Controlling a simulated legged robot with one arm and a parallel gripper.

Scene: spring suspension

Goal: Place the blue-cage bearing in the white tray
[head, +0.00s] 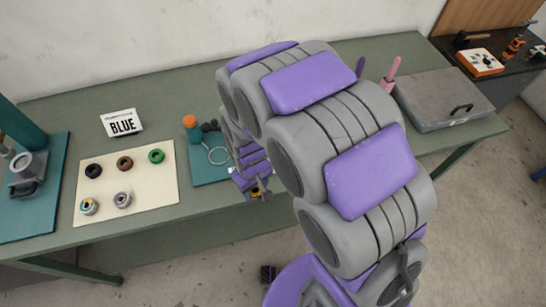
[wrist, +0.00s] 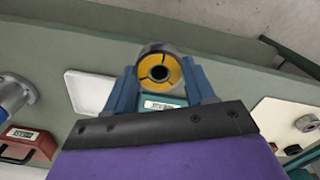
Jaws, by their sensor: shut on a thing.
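My gripper (wrist: 160,80) is shut on a metal bearing (wrist: 160,51) with a yellow-orange cage; no blue shows on this cage. The blue fingers hold it from both sides, with its round face towards the wrist camera. In the head view, my gripper (head: 258,191) is over the front edge of the bench, partly hidden by my arm. The white tray (wrist: 88,88) lies left of the bearing in the wrist view and looks empty. I cannot make it out in the head view. Two bearings (head: 88,206) (head: 123,200) rest on the cream mat (head: 150,182); their cage colours are unclear.
Black (head: 93,171), brown (head: 124,163) and green (head: 156,156) rings lie on the mat, with a BLUE sign (head: 121,122) behind it. A grey lidded case (head: 440,98) is on the right. A red labelled box (wrist: 28,143) shows in the wrist view.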

